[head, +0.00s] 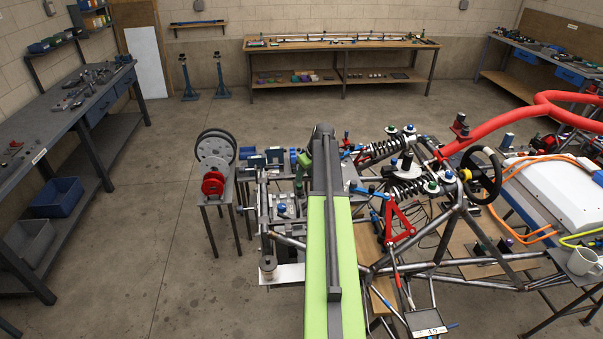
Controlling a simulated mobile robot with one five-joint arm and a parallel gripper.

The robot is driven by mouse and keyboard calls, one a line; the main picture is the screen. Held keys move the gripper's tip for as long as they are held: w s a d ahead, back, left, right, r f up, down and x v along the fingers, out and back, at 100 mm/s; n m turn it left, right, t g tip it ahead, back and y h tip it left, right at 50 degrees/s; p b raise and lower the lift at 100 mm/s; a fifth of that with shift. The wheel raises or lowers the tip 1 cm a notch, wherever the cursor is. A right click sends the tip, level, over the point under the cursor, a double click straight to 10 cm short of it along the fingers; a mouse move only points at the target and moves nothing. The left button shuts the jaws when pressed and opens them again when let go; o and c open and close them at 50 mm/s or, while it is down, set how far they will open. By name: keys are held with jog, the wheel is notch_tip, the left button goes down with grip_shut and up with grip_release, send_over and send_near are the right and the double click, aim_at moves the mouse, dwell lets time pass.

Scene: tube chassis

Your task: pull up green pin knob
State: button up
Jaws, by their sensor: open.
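My arm (342,260), lime green with a dark grey bar, reaches from the bottom edge up the middle of the head view. Its far dark end stands before the workbench assembly, and I cannot make out my gripper's fingers there. A green round part (303,159) shows just left of the arm's far end. A small green cap (433,186) sits on the chassis near the suspension springs, right of the arm. Both are too small to tell which is the pin knob. My arm hides what lies behind it.
The tube chassis (440,262) fills the right, with a red tube (500,118) arching over it and a black steering wheel (481,174). The floor (120,240) between there and the left bench (55,118) is clear.

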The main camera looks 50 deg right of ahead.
jog(key=p+v, duration=0.8)
jog(key=v, duration=0.2)
jog(key=shift+s+r, duration=0.2)
jog(key=shift+r, duration=0.15)
jog(key=shift+a, duration=0.1)
